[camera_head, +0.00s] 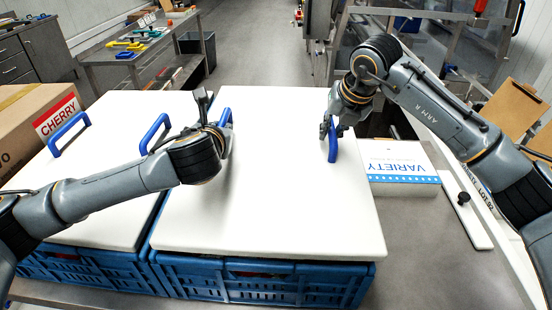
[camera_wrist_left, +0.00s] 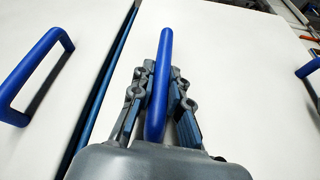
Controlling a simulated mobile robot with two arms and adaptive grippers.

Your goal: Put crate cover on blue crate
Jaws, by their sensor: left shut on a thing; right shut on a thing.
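A white crate cover (camera_head: 270,200) with two blue handles lies over the right blue crate (camera_head: 260,283). I cannot tell whether it sits fully down on the rim. My left gripper (camera_head: 220,122) is shut on the cover's left handle (camera_head: 226,117); in the left wrist view the left gripper (camera_wrist_left: 157,80) has its fingers on both sides of that handle (camera_wrist_left: 163,50). My right gripper (camera_head: 333,125) is shut on the cover's right handle (camera_head: 333,152). In the head view my left wrist hides most of the left handle.
A second white cover (camera_head: 110,180) with two blue handles lies on the left blue crate (camera_head: 85,268), close beside. A cardboard box marked CHERRY (camera_head: 30,125) stands left. A VARIETY box (camera_head: 400,165) lies right of the cover. Grey table (camera_head: 440,260) is bare at front right.

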